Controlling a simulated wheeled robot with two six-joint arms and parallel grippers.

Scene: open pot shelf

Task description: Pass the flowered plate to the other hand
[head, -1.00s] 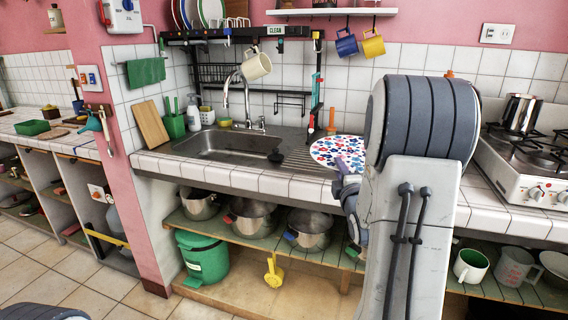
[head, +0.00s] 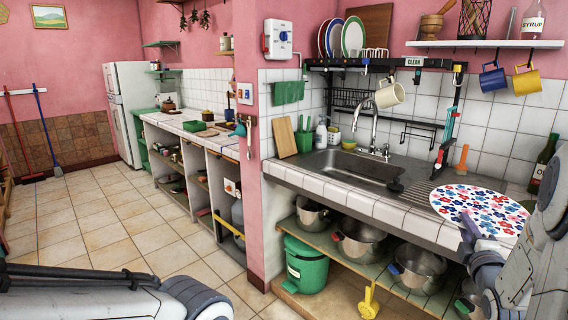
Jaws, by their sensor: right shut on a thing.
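The flowered plate (head: 482,208) is white with red, blue and pink flowers and shows at the right of the head view, over the counter beside the sink. My right gripper (head: 470,228) is at the plate's near edge and is shut on it. The fingertips are partly hidden by the plate, and my right arm fills the lower right corner. My left arm lies across the bottom left, with no gripper fingers that I can make out in the picture.
The sink (head: 352,170) is left of the plate, in a tiled counter (head: 345,197). Several pots, such as one pot (head: 360,242), stand on the shelf below. A green bin (head: 305,265) stands at the pink wall end. The floor (head: 100,215) at left is clear.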

